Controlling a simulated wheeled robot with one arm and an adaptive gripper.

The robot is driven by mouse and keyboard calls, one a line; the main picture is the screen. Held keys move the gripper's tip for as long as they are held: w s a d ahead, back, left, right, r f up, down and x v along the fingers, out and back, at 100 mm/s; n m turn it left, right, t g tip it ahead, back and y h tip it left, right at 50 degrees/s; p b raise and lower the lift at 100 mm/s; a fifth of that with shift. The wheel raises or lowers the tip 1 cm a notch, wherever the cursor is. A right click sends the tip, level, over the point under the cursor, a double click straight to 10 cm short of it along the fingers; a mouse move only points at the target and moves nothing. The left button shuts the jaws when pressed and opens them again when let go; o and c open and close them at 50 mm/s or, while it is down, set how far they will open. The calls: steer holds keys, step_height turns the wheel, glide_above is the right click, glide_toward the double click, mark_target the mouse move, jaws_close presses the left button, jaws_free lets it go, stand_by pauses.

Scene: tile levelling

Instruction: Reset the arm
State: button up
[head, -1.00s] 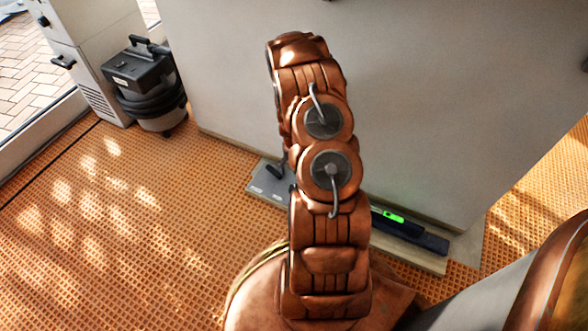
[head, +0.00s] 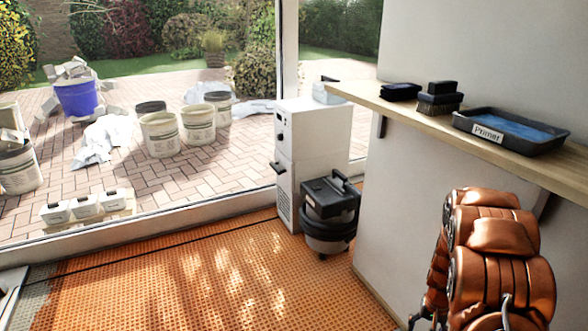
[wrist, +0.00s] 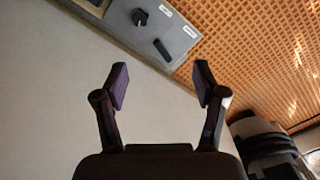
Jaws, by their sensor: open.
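My gripper (wrist: 161,85) shows in the wrist view with its two dark fingers spread apart and nothing between them. Beyond the fingertips is a pale wall surface, with a grey panel (wrist: 185,38) carrying a dark knob and a dark lever at the top. My copper-coloured arm stands at the lower right of the head view, in front of the wall. The gripper itself is not visible in the head view.
A wooden shelf (head: 395,105) on the wall holds a blue-filled Primer tray (head: 512,128) and brushes (head: 439,98). A black vacuum (head: 329,213) stands beside a white cabinet (head: 310,150). The orange mat floor (head: 200,285) is open at left. Buckets (head: 160,133) stand outside the glass.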

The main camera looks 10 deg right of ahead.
steer(key=s+a+r+n+p, duration=0.15)
steer(key=a+r+p, duration=0.4)
steer(key=r, duration=0.75)
steer(key=s+a+r+n+p, duration=0.1)
steer(key=s+a+r+p, duration=0.35)
steer(key=r, duration=0.75)
steer(key=s+a+r+n+p, duration=0.1)
steer(key=a+r+p, duration=0.55)
steer(key=r, duration=0.65)
steer(key=s+a+r+n+p, duration=0.1)
steer(key=s+a+r+p, duration=0.2)
steer(key=s+r+p, duration=0.2)
steer(key=s+a+r+n+g+p, duration=0.1)
steer(key=s+a+r+p, duration=0.3)
steer(key=s+r, duration=0.3)
steer(key=s+a+r+n+p, duration=0.1)
steer(key=s+a+r+p, duration=0.2)
steer(key=r, duration=0.9)
steer(key=shift+s+a+p, duration=0.35)
steer(key=shift+s+p, duration=1.2)
steer(key=shift+s, duration=0.2)
steer(key=shift+c, duration=0.2)
